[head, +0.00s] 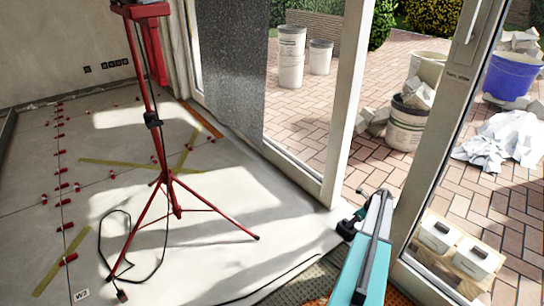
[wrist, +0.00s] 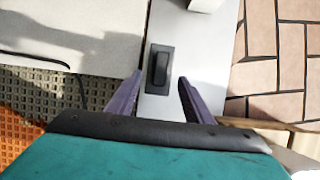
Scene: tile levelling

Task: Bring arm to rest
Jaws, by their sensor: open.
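My gripper (wrist: 160,77) shows in the wrist view with its two purple fingers apart and nothing between them. Beyond the fingertips is a pale strip or slab (wrist: 158,108) with a dark rectangular piece (wrist: 158,62) on it. I cannot tell whether the fingers touch it. In the head view, my teal arm (head: 362,268) reaches up from the lower right by the open doorway. Its fingers cannot be made out there.
A red tripod (head: 170,190) with a trailing black cable stands on the tiled floor, among red clips and yellow tape (head: 62,262). Door frames (head: 345,110) flank the doorway. Outside are two white boxes (head: 438,238), a rubble-filled bucket (head: 404,125) and a blue tub (head: 512,75) on brick paving.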

